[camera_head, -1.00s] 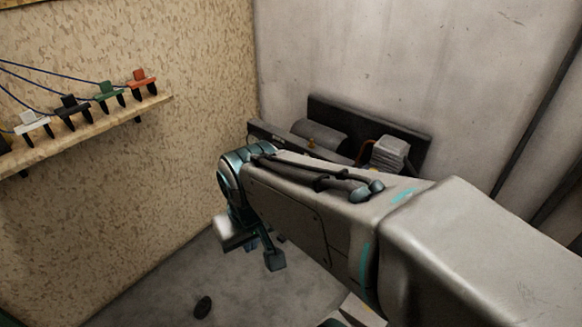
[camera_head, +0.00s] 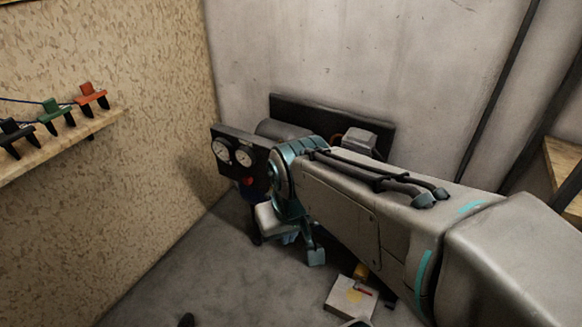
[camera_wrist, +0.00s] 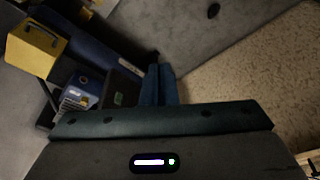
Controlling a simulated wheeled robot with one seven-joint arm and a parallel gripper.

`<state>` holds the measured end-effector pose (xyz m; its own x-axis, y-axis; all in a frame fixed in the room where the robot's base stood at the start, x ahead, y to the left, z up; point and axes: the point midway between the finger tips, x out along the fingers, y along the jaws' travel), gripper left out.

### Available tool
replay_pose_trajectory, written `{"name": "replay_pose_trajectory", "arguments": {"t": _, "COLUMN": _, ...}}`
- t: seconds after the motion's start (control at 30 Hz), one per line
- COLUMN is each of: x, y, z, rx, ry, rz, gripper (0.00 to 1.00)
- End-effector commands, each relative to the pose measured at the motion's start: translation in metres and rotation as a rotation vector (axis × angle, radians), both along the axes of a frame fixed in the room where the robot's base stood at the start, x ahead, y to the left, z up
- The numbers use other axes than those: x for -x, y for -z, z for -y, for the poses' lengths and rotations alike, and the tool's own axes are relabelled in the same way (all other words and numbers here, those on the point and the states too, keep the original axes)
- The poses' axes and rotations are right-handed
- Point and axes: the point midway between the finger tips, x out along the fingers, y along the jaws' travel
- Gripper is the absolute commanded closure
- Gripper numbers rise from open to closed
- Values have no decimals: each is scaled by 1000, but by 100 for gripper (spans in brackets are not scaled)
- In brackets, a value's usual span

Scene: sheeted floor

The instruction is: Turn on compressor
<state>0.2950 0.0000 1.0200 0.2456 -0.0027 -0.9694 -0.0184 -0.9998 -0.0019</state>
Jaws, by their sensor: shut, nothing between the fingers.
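The compressor stands in the corner in the head view. Its dark front panel (camera_head: 230,150) carries two round white gauges and a red control (camera_head: 249,181). A dark tank shows behind the panel, partly hidden by my arm. My gripper (camera_wrist: 160,72) is shut and empty in the wrist view, its two blue fingers together. In the head view my wrist is in front of and below the right side of the panel; the fingertips are not clear there. I cannot tell whether they touch anything.
A wooden shelf (camera_head: 70,140) with coloured clamps is on the left wall. A pale box (camera_head: 350,298) lies on the floor below my arm. In the wrist view, a yellow box (camera_wrist: 35,48) and a blue cylinder (camera_wrist: 95,52) are at left. Floor left of my gripper is mostly clear.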

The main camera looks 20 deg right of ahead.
Motion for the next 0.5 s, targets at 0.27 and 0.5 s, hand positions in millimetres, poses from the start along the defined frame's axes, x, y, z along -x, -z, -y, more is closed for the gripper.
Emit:
{"name": "replay_pose_trajectory", "arguments": {"t": 0.27, "x": -3, "y": 2, "z": -2, "rx": -5, "ry": -9, "rz": 7, "gripper": 100}}
{"name": "replay_pose_trajectory", "arguments": {"t": 0.5, "x": -67, "y": 39, "z": -29, "rx": -74, "ry": -150, "rz": 150, "gripper": 100}}
